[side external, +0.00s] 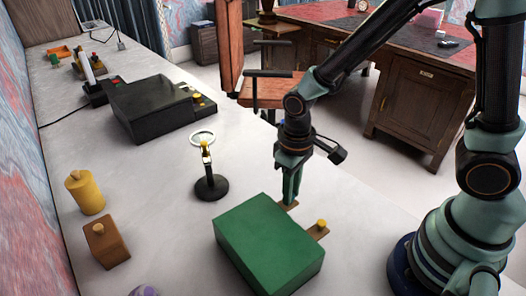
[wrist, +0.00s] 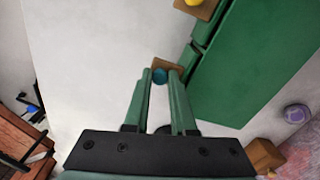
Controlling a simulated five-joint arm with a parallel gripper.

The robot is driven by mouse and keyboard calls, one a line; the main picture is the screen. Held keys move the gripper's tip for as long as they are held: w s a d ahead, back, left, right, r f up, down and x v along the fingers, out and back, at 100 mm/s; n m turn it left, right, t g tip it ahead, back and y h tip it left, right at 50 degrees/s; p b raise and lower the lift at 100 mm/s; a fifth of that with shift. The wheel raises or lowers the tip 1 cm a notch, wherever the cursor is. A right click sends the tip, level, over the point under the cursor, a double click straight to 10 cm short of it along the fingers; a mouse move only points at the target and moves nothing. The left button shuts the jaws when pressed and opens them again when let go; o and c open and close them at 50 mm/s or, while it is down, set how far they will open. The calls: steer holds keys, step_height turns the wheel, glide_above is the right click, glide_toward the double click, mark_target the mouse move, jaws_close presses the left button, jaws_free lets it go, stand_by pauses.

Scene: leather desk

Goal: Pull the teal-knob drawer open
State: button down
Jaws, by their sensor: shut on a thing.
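A green cabinet (side external: 268,243) stands on the white desk, and its green top also fills the right of the wrist view (wrist: 245,70). The wooden teal-knob drawer (wrist: 168,64) sticks out a little from the cabinet's front side. My gripper (wrist: 160,75) is shut on the teal knob (wrist: 160,77), with one finger on either side. In the side view my gripper (side external: 290,202) points down at this drawer, and the fingers hide the knob. A second wooden drawer (side external: 318,233) with a yellow knob (side external: 321,224) sticks out beside it.
A magnifier on a black stand (side external: 211,187) is left of my gripper. A black machine (side external: 150,108) stands farther back. A yellow weight (side external: 86,193), a brown block (side external: 106,244) and a purple thing (side external: 144,291) are near the wall. The desk in front of the drawers looks clear.

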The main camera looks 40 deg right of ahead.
steer(key=d, duration=0.8)
steer(key=shift+s+d, duration=0.15)
steer(key=shift+s, duration=0.05)
steer(key=c, duration=1)
jaws_free()
steer(key=shift+r, duration=0.15)
step_height(320, 180, up, 12)
